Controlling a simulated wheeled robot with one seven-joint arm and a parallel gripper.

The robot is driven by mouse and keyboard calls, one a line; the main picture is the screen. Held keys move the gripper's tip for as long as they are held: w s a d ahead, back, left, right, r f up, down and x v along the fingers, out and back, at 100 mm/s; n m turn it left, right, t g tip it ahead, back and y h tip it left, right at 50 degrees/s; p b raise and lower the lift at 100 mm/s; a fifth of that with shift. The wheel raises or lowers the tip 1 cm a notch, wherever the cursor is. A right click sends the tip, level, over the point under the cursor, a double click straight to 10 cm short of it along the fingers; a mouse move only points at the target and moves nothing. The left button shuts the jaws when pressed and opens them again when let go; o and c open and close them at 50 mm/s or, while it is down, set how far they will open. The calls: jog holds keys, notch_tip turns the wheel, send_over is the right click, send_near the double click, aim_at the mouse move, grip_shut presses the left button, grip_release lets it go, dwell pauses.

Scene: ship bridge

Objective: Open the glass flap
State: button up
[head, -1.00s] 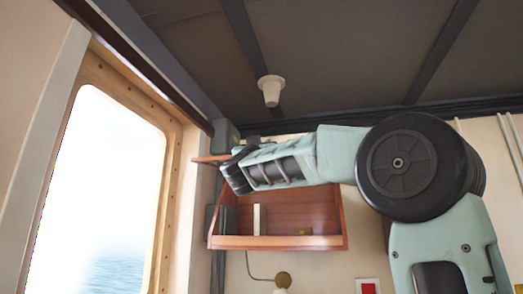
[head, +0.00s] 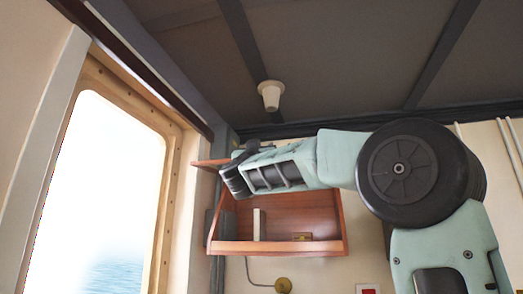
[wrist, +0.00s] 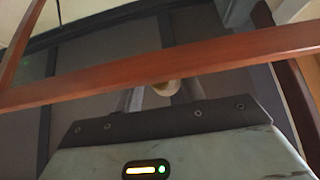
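A wooden wall cabinet (head: 222,247) hangs beside the window, its front open to view. A wooden strip (head: 207,164), apparently the edge of the raised glass flap, sticks out left at its top. In the wrist view a wooden frame bar (wrist: 120,78) of the flap crosses the picture; the glass itself cannot be made out. My gripper (head: 234,172) is at the cabinet's upper left, by the strip.
A white upright item (head: 259,225) and a small brass-coloured item (head: 302,237) are in the cabinet. A large window (head: 110,190) is at the left. A white ceiling fitting (head: 270,96) hangs above. A brass wall fitting (head: 283,285) is below the cabinet.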

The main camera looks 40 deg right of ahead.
jog(key=b+v, duration=0.9)
jog(key=v, duration=0.8)
